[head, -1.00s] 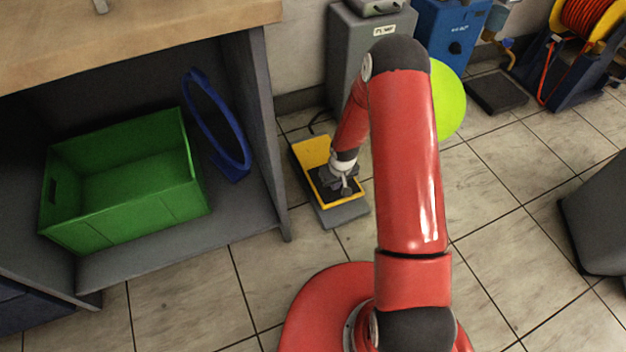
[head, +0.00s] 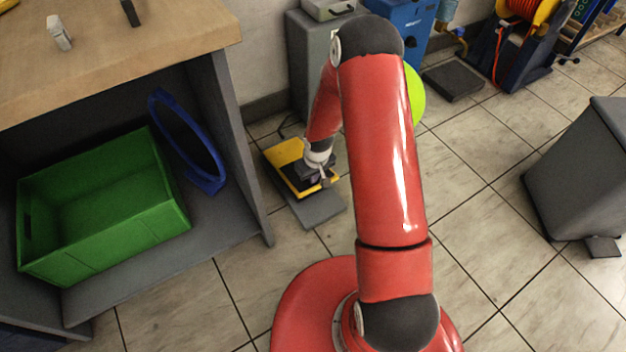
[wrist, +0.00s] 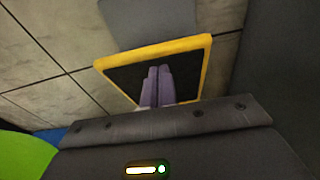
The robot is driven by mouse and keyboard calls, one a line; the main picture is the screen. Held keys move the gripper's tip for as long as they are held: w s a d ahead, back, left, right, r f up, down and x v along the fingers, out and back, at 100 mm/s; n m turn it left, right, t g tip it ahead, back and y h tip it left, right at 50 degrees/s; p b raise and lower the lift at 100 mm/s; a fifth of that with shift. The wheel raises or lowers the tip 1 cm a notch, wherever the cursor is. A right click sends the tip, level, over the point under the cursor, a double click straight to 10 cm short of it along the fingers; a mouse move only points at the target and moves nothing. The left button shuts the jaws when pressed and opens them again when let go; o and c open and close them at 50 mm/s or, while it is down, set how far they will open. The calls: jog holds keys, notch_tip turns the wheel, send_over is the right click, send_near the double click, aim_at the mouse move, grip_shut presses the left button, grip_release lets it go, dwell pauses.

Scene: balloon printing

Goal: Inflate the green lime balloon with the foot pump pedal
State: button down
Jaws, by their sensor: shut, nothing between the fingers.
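The foot pump pedal (head: 285,155) is yellow-framed with a black pad and lies on a grey base plate (head: 320,208) on the floor. My gripper (head: 326,178) is over the pedal's front part. In the wrist view my gripper (wrist: 160,72) is shut and empty, its fingertips over the black pad (wrist: 125,78) inside the yellow frame (wrist: 200,48); I cannot tell whether they touch it. The lime green balloon (head: 414,95) is large and round, partly hidden behind my red arm. Its edge also shows in the wrist view (wrist: 22,155).
A grey cabinet (head: 308,62) stands behind the pedal. A workbench (head: 150,50) with a green crate (head: 160,205) and blue ring (head: 190,140) on its shelf is at left. A grey bin (head: 580,170) stands right. Floor between is clear.

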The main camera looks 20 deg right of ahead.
jog(key=s+r+p, duration=0.1)
jog(key=s+r, duration=0.2)
jog(key=r, duration=0.3)
jog(key=shift+d+r, duration=0.2)
jog(key=shift+d, duration=0.15)
